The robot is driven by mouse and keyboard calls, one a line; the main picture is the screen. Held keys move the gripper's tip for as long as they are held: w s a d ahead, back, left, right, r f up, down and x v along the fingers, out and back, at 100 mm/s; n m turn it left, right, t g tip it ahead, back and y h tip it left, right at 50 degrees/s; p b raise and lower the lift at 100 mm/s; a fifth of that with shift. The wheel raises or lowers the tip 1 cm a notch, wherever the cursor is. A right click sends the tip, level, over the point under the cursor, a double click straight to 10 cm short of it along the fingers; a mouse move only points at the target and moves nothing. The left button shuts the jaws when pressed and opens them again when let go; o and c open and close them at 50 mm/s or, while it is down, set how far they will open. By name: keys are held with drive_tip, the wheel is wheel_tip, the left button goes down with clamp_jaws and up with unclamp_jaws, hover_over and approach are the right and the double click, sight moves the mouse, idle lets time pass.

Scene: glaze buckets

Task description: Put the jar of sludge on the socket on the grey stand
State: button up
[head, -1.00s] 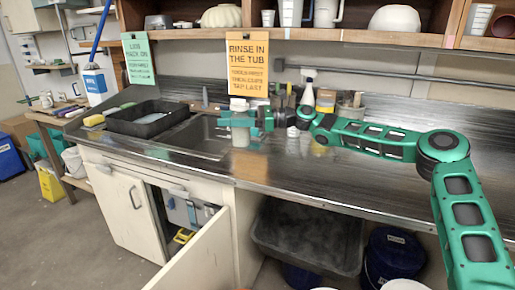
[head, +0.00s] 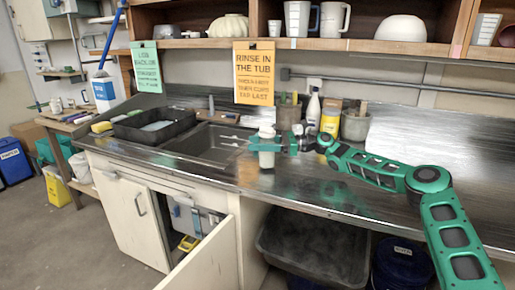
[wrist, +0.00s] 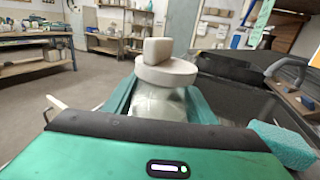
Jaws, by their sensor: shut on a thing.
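The jar (head: 267,160) has a pale lid and a clear-looking body. My gripper (head: 265,144) is shut around it and holds it upright near the front of the steel counter, right of the sink. In the wrist view the jar's off-white lid with a raised knob (wrist: 167,72) stands above the green fingers, and the cloudy body (wrist: 158,103) sits between them. The lower part of the jar is hidden there. I cannot pick out the grey stand or its socket with certainty in either view.
The sink (head: 208,143) and a black tray (head: 153,125) lie left of the jar. A spray bottle (head: 313,108), a yellow container (head: 331,117) and a grey pot (head: 355,126) stand behind my arm. An open cabinet door (head: 203,258) juts out below. The right counter is mostly clear.

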drive_tip(key=shift+f, duration=0.4)
drive_tip(key=o, duration=1.5)
drive_tip(key=shift+f, duration=0.1)
drive_tip(key=shift+d, duration=0.1)
drive_tip(key=d, duration=1.1)
drive_tip(key=shift+w+d, duration=0.25)
drive_tip(key=shift+d, duration=0.1)
drive_tip(key=shift+s+d, duration=0.1)
